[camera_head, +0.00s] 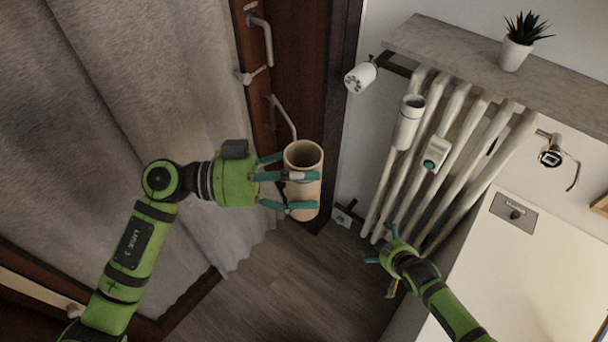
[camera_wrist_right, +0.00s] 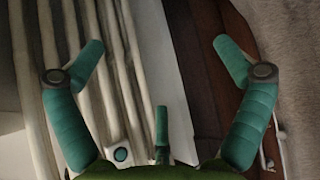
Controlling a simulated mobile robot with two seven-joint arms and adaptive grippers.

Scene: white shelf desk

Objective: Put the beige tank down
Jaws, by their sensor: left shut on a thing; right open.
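The beige tank (camera_head: 304,158) is an open-topped cylinder, held roughly upright in the middle of the head view. My left gripper (camera_head: 290,192) is shut around its side, with teal fingers across its front. The tank is in the air in front of the dark brown door frame, with the wood floor below. My right gripper (camera_head: 381,250) is low in front of the radiator, apart from the tank. In the right wrist view its fingers (camera_wrist_right: 162,62) are spread wide with nothing between them. The tank does not show in the right wrist view.
A white radiator (camera_head: 455,150) carries a white cylindrical container (camera_head: 409,122) and a small device (camera_head: 435,154). A stone shelf (camera_head: 450,50) with a potted plant (camera_head: 516,48) is above. A white desk surface (camera_head: 530,270) is at right, a grey curtain (camera_head: 190,80) at left. The floor (camera_head: 290,290) is clear.

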